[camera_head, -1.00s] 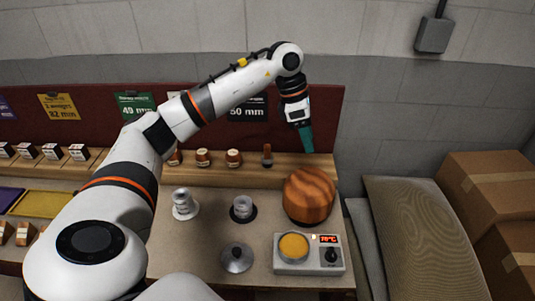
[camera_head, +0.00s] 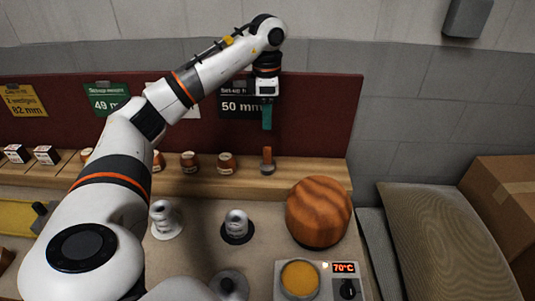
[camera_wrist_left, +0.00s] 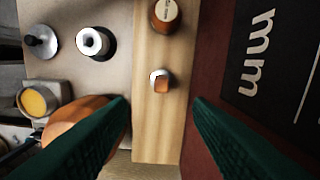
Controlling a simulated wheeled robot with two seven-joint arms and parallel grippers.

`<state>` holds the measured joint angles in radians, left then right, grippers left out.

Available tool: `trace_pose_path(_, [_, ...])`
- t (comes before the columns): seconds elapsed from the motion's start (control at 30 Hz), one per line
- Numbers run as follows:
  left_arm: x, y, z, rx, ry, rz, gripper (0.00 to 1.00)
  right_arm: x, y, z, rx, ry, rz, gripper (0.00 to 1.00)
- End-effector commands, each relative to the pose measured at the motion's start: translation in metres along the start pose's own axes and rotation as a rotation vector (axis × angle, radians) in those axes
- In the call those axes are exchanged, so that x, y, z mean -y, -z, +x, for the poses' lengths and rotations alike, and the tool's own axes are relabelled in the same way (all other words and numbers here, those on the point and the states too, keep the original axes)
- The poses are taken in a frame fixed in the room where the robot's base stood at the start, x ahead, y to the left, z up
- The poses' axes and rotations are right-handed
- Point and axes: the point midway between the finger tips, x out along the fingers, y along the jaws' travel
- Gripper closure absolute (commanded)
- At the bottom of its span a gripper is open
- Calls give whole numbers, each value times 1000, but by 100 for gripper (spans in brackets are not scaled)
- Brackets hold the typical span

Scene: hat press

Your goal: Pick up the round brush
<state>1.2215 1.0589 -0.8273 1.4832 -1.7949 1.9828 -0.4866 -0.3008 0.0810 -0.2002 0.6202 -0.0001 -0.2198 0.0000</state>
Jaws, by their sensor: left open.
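The round brush (camera_head: 267,158), with an orange-brown wooden handle standing up from a grey round base, stands on the wooden shelf along the back. In the left wrist view the brush (camera_wrist_left: 160,82) shows from above, in the gap between the fingers. My left gripper (camera_head: 267,118) points down above the brush, its green fingers apart from it. In the left wrist view the gripper (camera_wrist_left: 161,102) is open, with nothing between its fingers. My right gripper is not in view.
A large wooden hat block (camera_head: 318,212) stands in front of the shelf. Small brown jars (camera_head: 226,163) line the shelf left of the brush. Spools (camera_head: 236,224) and a heater (camera_head: 343,287) reading 70°C sit on the table. A dark red board (camera_head: 310,115) rises behind the shelf.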

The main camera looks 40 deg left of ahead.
Motion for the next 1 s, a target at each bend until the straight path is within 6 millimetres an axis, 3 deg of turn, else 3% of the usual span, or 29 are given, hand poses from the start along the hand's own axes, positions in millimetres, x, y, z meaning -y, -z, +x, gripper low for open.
trace_pose_path(0.33, [0,0,54,3,-2,0,54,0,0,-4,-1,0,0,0])
trace_pose_path(0.57, [0,0,72,2,-2,0,54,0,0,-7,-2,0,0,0])
trace_pose_path(0.83, [3,0,110,2,-2,1,54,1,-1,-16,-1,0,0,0])
trace_pose_path(1.0, [3,1,120,0,0,1,54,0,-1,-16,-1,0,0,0])
